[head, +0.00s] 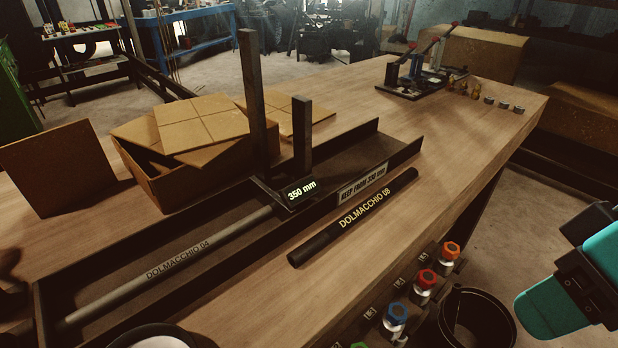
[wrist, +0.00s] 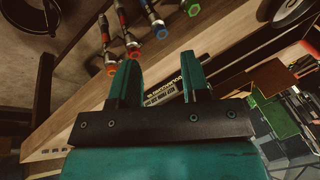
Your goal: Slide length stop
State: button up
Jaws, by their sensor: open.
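The length stop (head: 301,150) is a dark carriage with two upright posts and a display reading "350 mm", standing on a long dark trough (head: 405,152). A grey hose marked "DOLMACCHIO 04" (head: 175,265) lies in the trough, its far end near the stop; I cannot tell whether they touch. A black hose marked "DOLMACCHIO 08" (head: 355,218) lies on the table in front of the trough. In the wrist view my gripper (wrist: 162,78) is open and empty, its teal fingers apart, with the black hose's label visible between them. In the head view, teal parts of my arm are at far right, clear of the stop.
An open cardboard box (head: 170,185) stands behind the trough. A label on the trough's front wall (head: 362,183) reads "KEEP FROM 330 mm", partly hard to read. Several coloured-capped fittings (head: 425,282) and a black bucket (head: 477,325) are along the front edge. A lever tool (head: 420,75) stands far back.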

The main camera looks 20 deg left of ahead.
dwell(0.3)
jog(key=n+t+y, duration=0.5)
jog(key=t+y, duration=0.5)
jog(key=y, duration=0.1)
send_near(295, 108)
jog(key=shift+g, duration=0.4)
jog(key=p+x, duration=0.3)
jog(key=p, duration=0.1)
jog(key=p+x, duration=0.3)
jog(key=p, duration=0.1)
jog(key=w+p+x, duration=0.1)
jog(key=p+x, duration=0.3)
jog(key=shift+d, duration=0.25)
jog(key=shift+w+a+f, duration=0.1)
jog(key=shift+w+a, duration=0.2)
jog(key=shift+a, duration=0.1)
